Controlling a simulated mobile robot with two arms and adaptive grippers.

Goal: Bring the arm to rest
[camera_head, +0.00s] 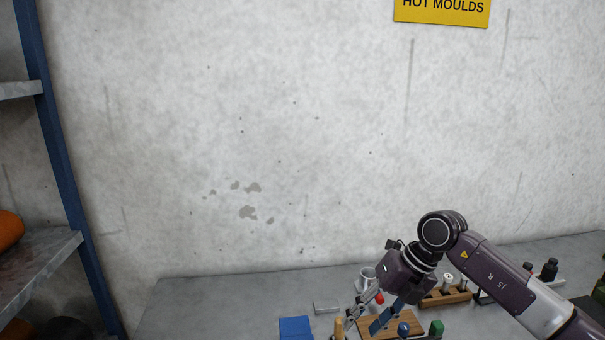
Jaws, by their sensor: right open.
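My right arm comes in from the lower right, bent at a dark joint. Its gripper (366,320) points down and is open above the grey bench (220,300), close to a wooden board (418,322). I cannot tell whether its fingertips touch anything there. Nothing is seen held between the fingers. My left gripper is not in view.
Near the gripper are a blue block (296,328), a small grey block (327,307), a metal mug (367,274) and a wooden rack (458,295). Dark bottles (549,270) stand at right. A blue-posted shelf (45,262) holds an orange drum (9,230). The bench's left part is clear.

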